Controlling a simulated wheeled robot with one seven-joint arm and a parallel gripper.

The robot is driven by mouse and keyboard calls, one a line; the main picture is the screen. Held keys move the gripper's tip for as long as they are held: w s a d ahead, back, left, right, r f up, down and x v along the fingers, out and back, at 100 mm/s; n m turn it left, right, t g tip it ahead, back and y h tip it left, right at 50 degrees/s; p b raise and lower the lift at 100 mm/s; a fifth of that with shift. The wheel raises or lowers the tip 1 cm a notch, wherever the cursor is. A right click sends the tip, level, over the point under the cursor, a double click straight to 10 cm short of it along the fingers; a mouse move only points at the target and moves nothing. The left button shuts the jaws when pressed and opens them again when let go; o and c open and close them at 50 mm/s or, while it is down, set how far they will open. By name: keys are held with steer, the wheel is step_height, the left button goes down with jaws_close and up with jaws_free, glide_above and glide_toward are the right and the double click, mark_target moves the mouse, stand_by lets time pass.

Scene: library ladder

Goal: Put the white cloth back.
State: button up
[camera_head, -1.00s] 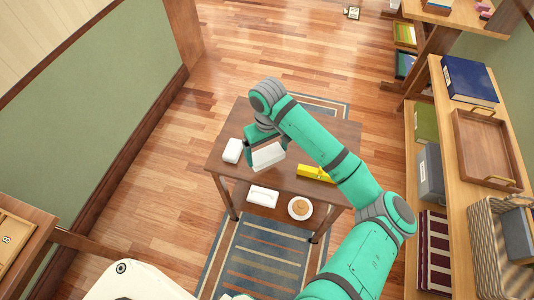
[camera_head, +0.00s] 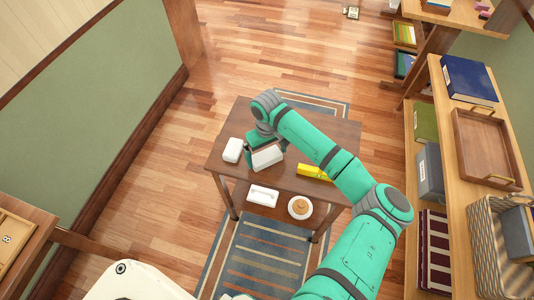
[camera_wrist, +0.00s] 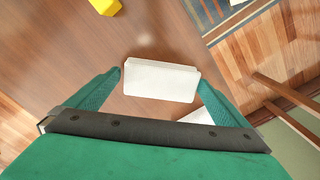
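The white cloth (camera_head: 267,157) looks like a folded rectangular slab. It is at my gripper, over the left part of a small brown table (camera_head: 329,130). In the wrist view the cloth (camera_wrist: 161,82) lies between the two green fingertips of my gripper (camera_wrist: 160,79), with its ends against or very close to them. My gripper looks shut on it. How far the cloth is above the tabletop is hard to tell. A second white block (camera_head: 232,150) lies on the table to the left, and shows partly hidden in the wrist view (camera_wrist: 200,115).
A yellow object (camera_head: 314,173) lies on the table to the right. A lower shelf holds a white item (camera_head: 263,196) and a round tan thing on a white plate (camera_head: 299,207). A wooden shelf unit with a tray (camera_head: 487,148) and basket (camera_head: 482,237) stands at right.

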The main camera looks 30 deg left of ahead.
step_height(320, 180, up, 12)
steer(key=s+a+m+t+y, duration=0.1)
steer(key=s+a+y, duration=0.3)
steer(key=a, duration=0.5)
steer(key=s+a+m+y, duration=0.1)
steer(key=s+a+y, duration=0.2)
steer(key=a+y, duration=0.45)
steer(key=m+t+h, duration=0.6)
steer(key=m+t, duration=0.7)
glide_toward(267, 157)
steer(key=s+d+r, duration=0.2)
steer(key=s+d, duration=0.1)
steer(key=s, duration=0.1)
steer(key=s+d+r+n+h, duration=0.1)
steer(key=s+d+r+h, duration=0.1)
steer(key=s+d, duration=0.7)
steer(key=s+d+r+n+t+h, duration=0.1)
steer(key=s+d+r+n+h, duration=0.1)
steer(key=s+d, duration=0.8)
steer(key=shift+s+d+r+h, duration=0.3)
steer(key=shift+d+r+h, duration=0.1)
steer(key=shift+d+h, duration=0.3)
